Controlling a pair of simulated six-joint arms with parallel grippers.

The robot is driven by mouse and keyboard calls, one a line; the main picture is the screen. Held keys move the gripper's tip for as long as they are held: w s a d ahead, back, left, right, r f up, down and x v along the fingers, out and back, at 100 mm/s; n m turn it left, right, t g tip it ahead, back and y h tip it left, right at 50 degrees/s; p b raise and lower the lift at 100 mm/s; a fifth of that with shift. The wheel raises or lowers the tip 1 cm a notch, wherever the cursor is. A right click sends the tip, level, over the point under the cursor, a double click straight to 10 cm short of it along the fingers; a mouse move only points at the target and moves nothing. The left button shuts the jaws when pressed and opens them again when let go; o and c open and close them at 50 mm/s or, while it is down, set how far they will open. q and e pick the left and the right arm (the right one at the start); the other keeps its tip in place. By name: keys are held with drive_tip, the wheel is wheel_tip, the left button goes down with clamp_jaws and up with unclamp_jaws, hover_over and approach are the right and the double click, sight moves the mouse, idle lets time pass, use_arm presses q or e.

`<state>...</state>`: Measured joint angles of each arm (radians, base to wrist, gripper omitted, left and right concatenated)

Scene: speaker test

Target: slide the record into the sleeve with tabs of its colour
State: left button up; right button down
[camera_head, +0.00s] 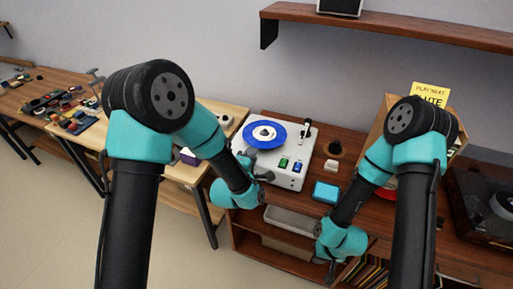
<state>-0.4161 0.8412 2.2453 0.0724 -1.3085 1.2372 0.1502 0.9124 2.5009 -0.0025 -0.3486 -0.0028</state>
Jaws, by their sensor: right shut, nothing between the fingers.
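A blue record (254,139) with a pale centre lies flat on the white turntable (292,151). My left gripper (262,172) is just in front of the record, over the front left of the turntable; its fingers are small and dark, so I cannot tell whether it is open or shut. My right gripper (330,272) points down in front of the shelf unit, at its lower part, shut and empty. A wooden box (376,128) stands behind my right arm, with its contents mostly hidden. I cannot make out any sleeve's tabs.
A yellow note (428,92), partly covered by my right arm, reads "PLAY NEXT". A blue-topped box (325,192) and a grey tray (290,220) are near the unit's front. Several upright thin items (372,275) fill a lower shelf. A dark player (485,205) stands right. A wall shelf (400,27) runs above.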

sight(259, 143)
use_arm(q)
drive_tip(key=shift+x, duration=2.65)
clamp_jaws()
drive_tip(key=shift+r, duration=0.2)
drive_tip(key=shift+r, duration=1.4)
drive_tip(key=shift+s, duration=0.1)
drive_tip(key=r+v, duration=0.2)
drive_tip(key=v, duration=0.8)
drive_tip(key=shift+d, duration=0.1)
